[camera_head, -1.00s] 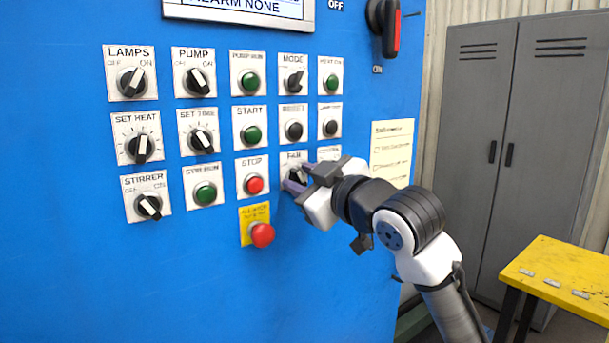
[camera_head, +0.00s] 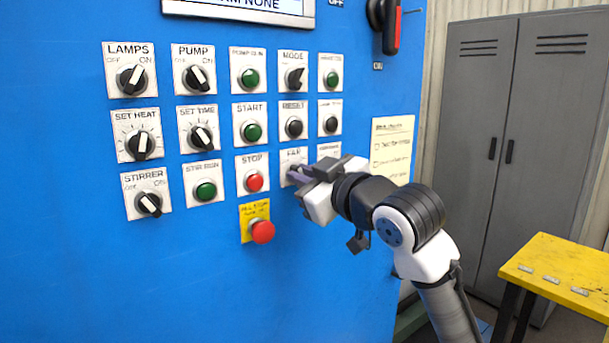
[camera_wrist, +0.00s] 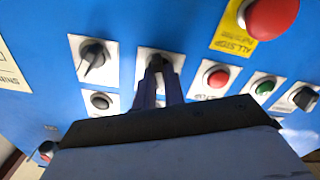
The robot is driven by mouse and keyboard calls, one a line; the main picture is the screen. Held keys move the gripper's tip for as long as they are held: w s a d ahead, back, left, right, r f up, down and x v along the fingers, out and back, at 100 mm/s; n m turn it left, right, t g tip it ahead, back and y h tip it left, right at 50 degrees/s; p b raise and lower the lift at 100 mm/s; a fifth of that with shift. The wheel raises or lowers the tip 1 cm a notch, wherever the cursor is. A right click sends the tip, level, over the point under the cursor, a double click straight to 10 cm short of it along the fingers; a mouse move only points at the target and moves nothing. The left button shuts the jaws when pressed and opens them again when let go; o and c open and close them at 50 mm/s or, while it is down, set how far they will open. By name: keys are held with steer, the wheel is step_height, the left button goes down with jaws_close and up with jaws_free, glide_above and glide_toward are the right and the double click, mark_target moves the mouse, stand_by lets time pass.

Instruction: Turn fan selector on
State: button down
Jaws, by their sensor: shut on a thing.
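The fan selector plate (camera_head: 292,157) sits on the blue panel, right of the red STOP button; its knob is mostly hidden behind my gripper in the head view. My gripper (camera_head: 295,177) reaches in from the right and is shut on the knob. In the wrist view my two fingers (camera_wrist: 160,88) close around the dark fan knob (camera_wrist: 157,62) on its white plate. Which way the knob points is hard to tell.
The red STOP button (camera_head: 255,181) is close on the left, and the red all-stop mushroom button (camera_head: 262,232) juts out below. Another black selector (camera_wrist: 94,54) is beside the fan plate in the wrist view. A yellow table (camera_head: 560,270) and grey cabinet (camera_head: 520,150) stand at right.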

steer(key=m+p, duration=0.4)
steer(key=m, duration=0.6)
steer(key=shift+w+d+m, duration=0.1)
steer(key=shift+m, duration=0.3)
stand_by(0.4)
steer(key=c, duration=1.5)
jaws_free()
steer(key=b+v, duration=0.3)
steer(key=v, duration=1.1)
